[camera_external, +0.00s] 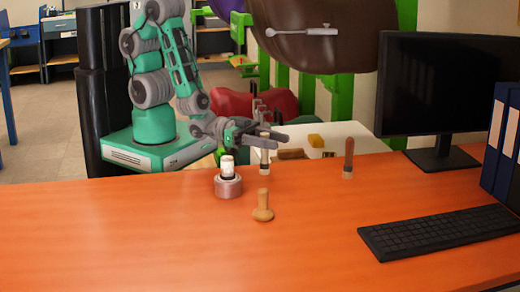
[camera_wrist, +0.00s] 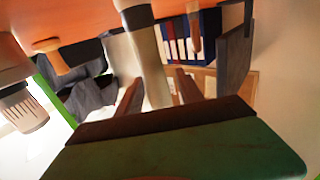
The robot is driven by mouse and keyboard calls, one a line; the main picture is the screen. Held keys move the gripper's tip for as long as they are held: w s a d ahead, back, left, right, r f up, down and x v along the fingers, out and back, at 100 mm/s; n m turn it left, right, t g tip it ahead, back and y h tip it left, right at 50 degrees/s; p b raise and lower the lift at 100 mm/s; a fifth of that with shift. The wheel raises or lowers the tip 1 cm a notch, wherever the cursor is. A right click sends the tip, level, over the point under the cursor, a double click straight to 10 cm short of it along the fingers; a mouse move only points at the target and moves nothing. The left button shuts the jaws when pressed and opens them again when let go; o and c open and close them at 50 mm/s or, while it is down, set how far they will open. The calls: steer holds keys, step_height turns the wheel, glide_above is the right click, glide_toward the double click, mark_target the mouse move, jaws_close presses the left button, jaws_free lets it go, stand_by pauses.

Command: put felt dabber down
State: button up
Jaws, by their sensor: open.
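A slim pale-handled tool, which looks like the felt dabber (camera_external: 265,155), stands upright on the orange table (camera_external: 130,235) near its far edge. Its foot is light with a dark band above it. My gripper (camera_external: 277,141) is open around its upper part. In the wrist view, which is upside down, the dabber (camera_wrist: 148,55) rises between the spread fingers of my gripper (camera_wrist: 178,52), closer to the left finger. I see a gap on the right; I cannot tell whether the left finger touches it.
A white-capped jar in a metal ring (camera_external: 229,187) stands left of the dabber. A wooden knobbed tool (camera_external: 263,207) stands in front. A brown-handled brush (camera_external: 348,158) is upright at right, before the monitor (camera_external: 440,85). A keyboard (camera_external: 438,232) lies front right. The table's left is clear.

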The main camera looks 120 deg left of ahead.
steer(key=shift+r+p, duration=0.3)
steer(key=s+b, duration=0.1)
steer(key=s, duration=0.3)
steer(key=shift+s+f, duration=0.1)
step_height(320, 180, up, 7)
steer(key=p, duration=0.4)
steer(key=shift+s, duration=0.4)
